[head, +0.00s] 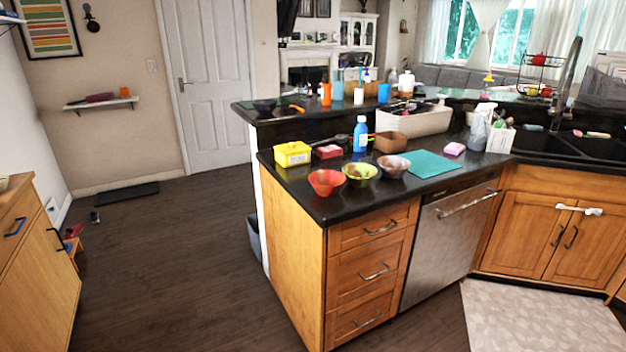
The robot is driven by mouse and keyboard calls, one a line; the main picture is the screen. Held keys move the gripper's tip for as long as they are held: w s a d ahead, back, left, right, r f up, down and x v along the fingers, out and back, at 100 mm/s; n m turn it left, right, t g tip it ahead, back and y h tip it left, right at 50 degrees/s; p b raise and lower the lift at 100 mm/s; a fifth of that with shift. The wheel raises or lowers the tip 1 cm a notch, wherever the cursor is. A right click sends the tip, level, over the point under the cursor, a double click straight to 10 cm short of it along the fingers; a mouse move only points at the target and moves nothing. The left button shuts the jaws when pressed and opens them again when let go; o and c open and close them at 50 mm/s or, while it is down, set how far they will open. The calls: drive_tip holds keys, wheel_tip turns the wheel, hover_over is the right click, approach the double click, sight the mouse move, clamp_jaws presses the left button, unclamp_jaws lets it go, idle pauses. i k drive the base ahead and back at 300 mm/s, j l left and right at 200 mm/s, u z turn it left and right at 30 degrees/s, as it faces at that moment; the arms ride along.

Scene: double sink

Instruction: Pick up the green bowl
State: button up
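The green bowl (360,174) sits upright on the black countertop, near its front edge. Its rim is yellow-green and its inside looks brownish. A red bowl (325,182) stands close on its left and a greyish-brown bowl (393,166) close on its right. Whether the bowls touch cannot be told. My gripper is not in the head view.
Behind the bowls stand a yellow box (292,154), a pink-red sponge packet (328,152), a blue bottle (360,135) and a brown container (391,142). A teal mat (432,164) lies to the right. Wooden drawers (372,235) and a dishwasher (449,235) are below. Dark floor (170,260) is open on the left.

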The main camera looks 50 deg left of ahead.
sight(357, 175)
drive_tip(key=u, duration=1.55)
